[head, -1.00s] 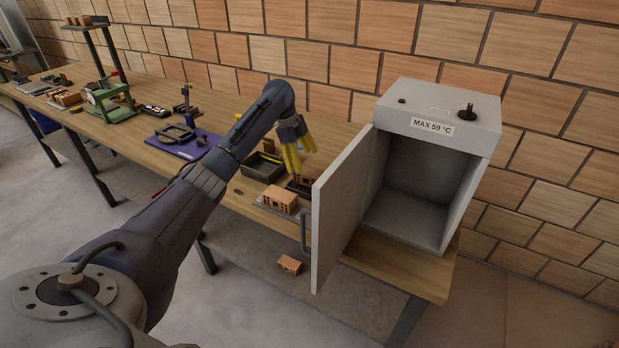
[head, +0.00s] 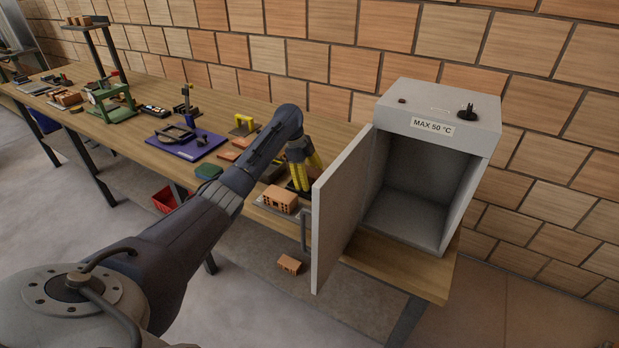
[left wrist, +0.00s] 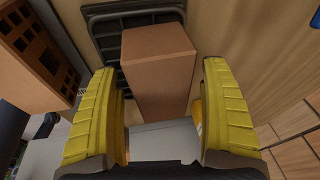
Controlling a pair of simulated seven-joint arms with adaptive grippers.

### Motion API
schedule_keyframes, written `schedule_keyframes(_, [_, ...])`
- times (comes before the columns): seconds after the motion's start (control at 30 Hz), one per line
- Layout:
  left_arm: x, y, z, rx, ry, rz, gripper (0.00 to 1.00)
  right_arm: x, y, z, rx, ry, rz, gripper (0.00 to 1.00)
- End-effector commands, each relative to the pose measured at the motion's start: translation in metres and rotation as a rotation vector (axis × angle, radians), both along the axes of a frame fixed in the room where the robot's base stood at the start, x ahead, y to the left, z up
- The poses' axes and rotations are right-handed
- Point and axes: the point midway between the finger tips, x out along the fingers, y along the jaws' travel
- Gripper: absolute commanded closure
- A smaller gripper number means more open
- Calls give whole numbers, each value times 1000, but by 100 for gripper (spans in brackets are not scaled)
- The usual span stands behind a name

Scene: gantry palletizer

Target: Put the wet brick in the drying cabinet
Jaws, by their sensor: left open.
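My left gripper (head: 305,176) points down beside the door's left side, over the bench end. In the left wrist view its yellow fingers (left wrist: 160,72) are open on either side of a plain brown brick (left wrist: 158,62), with a dark ribbed rack behind it. In the head view this brick is hidden by the gripper and door. A perforated brick (head: 280,198) rests on a grey plate left of the gripper. The frames do not show which brick is wet. The drying cabinet (head: 448,128), labelled MAX 50 °C, stands open and empty. My right gripper is not in view.
The open cabinet door (head: 342,210) stands between my gripper and the cabinet interior. Another brick (head: 289,264) lies low, below the bench edge. Tools and a blue mat (head: 190,148) lie farther left on the bench (head: 400,268). A brick wall runs behind.

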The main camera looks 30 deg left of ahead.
Motion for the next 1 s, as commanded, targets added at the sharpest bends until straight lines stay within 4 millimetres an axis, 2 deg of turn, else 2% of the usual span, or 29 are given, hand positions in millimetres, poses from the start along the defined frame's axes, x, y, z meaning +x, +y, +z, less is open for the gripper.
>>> schedule_keyframes(0.2, [0,0,0,0,0,0,21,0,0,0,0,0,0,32])
schedule_keyframes(0.83, [0,0,0,1,0,0,94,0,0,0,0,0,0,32])
schedule_keyframes(0.9, [0,0,1,0,-2,0,98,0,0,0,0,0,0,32])
schedule_keyframes(1.0, [0,0,1,0,-1,0,98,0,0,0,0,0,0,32])
